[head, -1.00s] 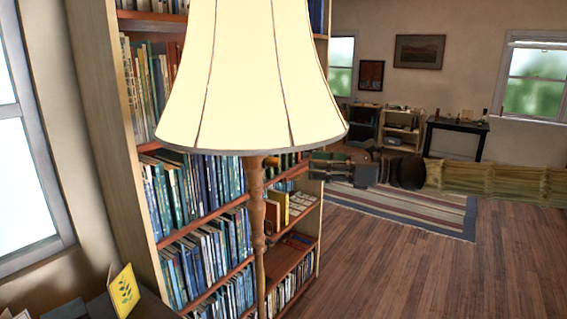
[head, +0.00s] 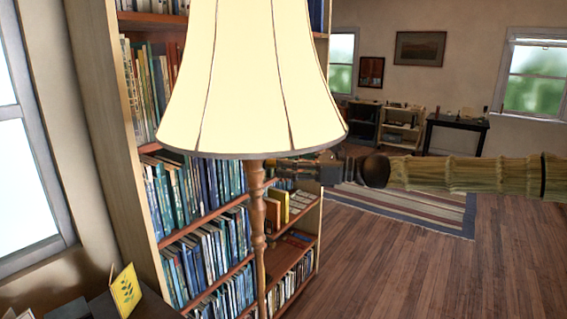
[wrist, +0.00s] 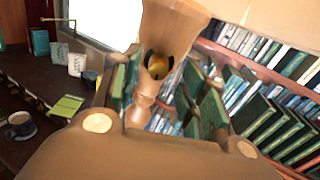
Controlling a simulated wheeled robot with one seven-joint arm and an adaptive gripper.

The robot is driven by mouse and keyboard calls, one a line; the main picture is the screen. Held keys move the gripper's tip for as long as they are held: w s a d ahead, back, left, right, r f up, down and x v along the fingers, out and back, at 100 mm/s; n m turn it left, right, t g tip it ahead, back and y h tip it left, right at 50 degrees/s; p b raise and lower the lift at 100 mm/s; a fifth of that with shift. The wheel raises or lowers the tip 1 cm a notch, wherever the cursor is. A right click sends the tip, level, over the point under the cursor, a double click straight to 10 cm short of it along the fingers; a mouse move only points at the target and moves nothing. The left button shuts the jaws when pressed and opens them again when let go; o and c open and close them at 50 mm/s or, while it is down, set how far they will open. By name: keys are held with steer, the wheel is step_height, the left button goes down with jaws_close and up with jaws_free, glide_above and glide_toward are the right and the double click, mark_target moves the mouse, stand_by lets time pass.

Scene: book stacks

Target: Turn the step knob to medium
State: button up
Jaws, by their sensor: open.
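A floor lamp with a cream shade (head: 250,80) and a turned wooden post (head: 257,225) stands in front of the bookcase in the head view. In the wrist view a small brass-coloured step knob (wrist: 158,67) sits in a dark notch of the lamp's wooden stem (wrist: 165,28). My gripper (head: 290,172) reaches in from the right, just under the shade's lower edge, close to the post. In the wrist view my open gripper (wrist: 160,75) has a finger on either side of the knob region. Contact with the knob and its setting cannot be told.
A tall bookcase (head: 142,215) full of books stands close behind the lamp. A card with a leaf print (head: 126,290) stands at the lower left. Wooden floor (head: 400,255) on the right is clear.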

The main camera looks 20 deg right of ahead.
steer(key=shift+x, duration=0.85)
steer(key=shift+c, duration=0.3)
jaws_close()
